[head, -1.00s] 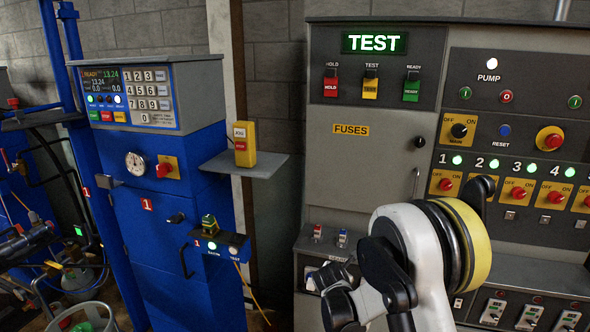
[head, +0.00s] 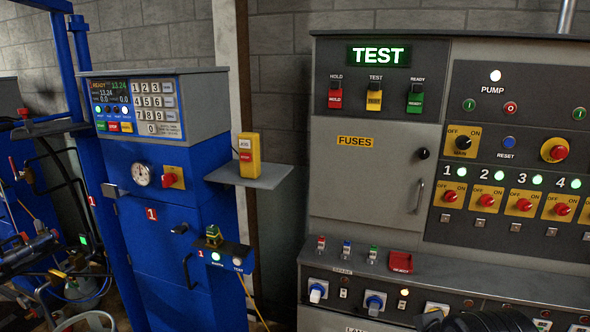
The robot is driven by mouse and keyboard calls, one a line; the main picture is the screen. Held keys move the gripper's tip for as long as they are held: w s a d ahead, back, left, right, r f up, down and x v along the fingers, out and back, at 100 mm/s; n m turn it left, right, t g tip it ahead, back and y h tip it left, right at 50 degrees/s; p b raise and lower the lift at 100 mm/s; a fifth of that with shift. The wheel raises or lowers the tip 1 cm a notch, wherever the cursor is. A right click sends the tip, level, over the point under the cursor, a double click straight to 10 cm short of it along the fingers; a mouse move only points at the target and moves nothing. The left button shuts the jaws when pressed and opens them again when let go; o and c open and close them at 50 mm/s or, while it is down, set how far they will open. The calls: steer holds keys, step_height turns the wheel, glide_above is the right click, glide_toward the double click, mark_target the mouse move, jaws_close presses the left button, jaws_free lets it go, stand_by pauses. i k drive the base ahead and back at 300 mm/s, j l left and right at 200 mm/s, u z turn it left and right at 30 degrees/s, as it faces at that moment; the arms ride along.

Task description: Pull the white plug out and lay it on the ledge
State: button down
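Whitish plug-like pieces sit in the grey lower front panel in the head view. I cannot tell for sure which is the task's white plug. The grey ledge (head: 450,277) runs above this panel, below the fuse door. My gripper's fingers do not show; only a dark part of my arm shows at the bottom right edge.
The ledge right of the tray looks clear. A grey shelf (head: 270,178) with a yellow box (head: 249,155) juts out at the left.

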mark_target(316, 293)
steer(key=j, duration=2)
steer(key=i+z, duration=0.05)
